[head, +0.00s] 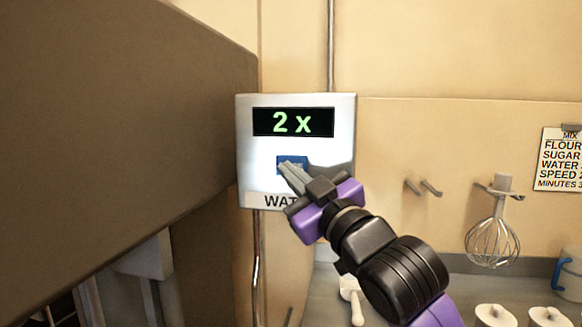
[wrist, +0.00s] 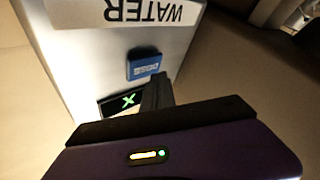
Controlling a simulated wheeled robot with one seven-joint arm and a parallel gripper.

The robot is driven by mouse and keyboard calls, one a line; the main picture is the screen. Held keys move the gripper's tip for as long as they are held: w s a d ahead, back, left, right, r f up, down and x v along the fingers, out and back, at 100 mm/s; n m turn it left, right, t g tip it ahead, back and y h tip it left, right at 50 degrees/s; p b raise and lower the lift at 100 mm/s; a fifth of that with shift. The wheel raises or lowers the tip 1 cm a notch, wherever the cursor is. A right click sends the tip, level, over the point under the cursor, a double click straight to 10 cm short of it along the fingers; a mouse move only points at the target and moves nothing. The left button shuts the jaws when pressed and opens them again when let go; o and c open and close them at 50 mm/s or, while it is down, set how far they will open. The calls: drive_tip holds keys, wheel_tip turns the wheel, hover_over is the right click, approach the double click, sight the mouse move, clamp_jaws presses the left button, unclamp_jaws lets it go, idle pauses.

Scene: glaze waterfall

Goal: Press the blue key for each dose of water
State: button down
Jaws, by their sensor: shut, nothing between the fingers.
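A light grey water box (head: 345,130) hangs on the wall in the head view. Its black display (head: 293,122) reads "2 x" in green. The blue key (head: 291,163) sits below the display, and a label starting "WAT" is below that, partly hidden by my gripper. My gripper (head: 284,168) is shut and empty, its fingertips overlapping the key's lower left part in the head view. In the wrist view the box is upside down, with the blue key (wrist: 144,66) and the shut fingertips (wrist: 158,80) close beside it. I cannot tell whether they touch.
A large brown cabinet (head: 120,110) fills the left side, close to the box. A whisk (head: 491,235) hangs on the wall at right, near a recipe sheet (head: 563,160).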

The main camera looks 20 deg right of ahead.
drive_tip(key=shift+w+d, duration=0.1)
drive_tip(key=shift+d, duration=0.05)
idle(0.7)
drive_tip(key=shift+w+d, duration=0.1)
drive_tip(key=shift+w, duration=0.15)
drive_tip(key=shift+w+d, duration=0.35)
drive_tip(key=shift+w, duration=0.05)
idle(0.9)
drive_tip(key=shift+s+a, duration=0.55)
drive_tip(key=shift+s, duration=0.2)
drive_tip(key=shift+s+a, duration=0.75)
drive_tip(key=shift+s, duration=0.3)
drive_tip(key=shift+s+a, duration=0.75)
drive_tip(key=shift+s, duration=0.25)
idle(1.5)
